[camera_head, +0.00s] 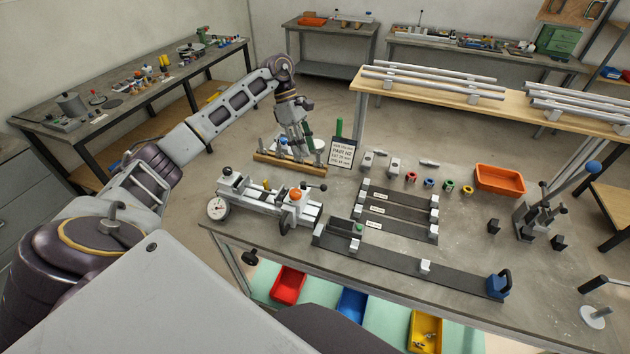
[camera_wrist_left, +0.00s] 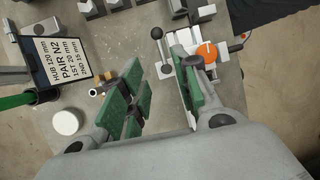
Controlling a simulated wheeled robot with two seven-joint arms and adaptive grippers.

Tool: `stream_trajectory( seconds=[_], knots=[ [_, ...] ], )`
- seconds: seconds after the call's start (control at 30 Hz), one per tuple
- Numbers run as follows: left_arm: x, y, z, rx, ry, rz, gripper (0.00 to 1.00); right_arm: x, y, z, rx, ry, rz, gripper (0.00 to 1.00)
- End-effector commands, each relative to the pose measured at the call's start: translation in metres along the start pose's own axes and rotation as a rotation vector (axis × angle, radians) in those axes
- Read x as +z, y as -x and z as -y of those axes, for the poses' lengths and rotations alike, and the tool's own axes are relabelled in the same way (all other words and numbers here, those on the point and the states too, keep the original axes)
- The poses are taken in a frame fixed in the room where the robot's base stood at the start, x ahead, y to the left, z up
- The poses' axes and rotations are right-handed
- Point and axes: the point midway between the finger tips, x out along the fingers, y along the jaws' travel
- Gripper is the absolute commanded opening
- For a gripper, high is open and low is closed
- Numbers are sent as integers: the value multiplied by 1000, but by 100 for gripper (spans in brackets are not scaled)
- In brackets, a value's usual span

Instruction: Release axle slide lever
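The axle jig (camera_head: 268,205) is a pale metal slide assembly near the bench's front edge, with an orange knob (camera_head: 296,195) on top and a dial gauge at its left end. A black ball-ended lever (camera_head: 323,187) rises at its right end; I cannot tell if it is the slide lever. In the left wrist view the orange knob (camera_wrist_left: 207,52) and a black ball-ended lever (camera_wrist_left: 157,33) show beyond the fingers. My left gripper (camera_head: 301,150) is above the wooden rack behind the jig. Its green-padded fingers (camera_wrist_left: 158,75) are apart and empty. My right gripper is out of view.
The wooden rack (camera_head: 290,166) and a label card (camera_head: 342,152) stand close to my left gripper. Dark rail fixtures (camera_head: 400,208) lie right of the jig. An orange tray (camera_head: 500,179) and a clamp stand (camera_head: 540,215) are farther right. Coloured bins sit below the front edge.

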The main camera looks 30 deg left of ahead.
Motion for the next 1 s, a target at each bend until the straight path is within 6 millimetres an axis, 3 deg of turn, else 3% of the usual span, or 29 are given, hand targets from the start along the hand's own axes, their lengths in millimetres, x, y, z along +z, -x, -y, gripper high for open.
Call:
stream_trajectory(
  seconds=[1.0],
  knots=[
    [1,-112,1,-2,-1,2,31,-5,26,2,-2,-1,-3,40]
  ],
)
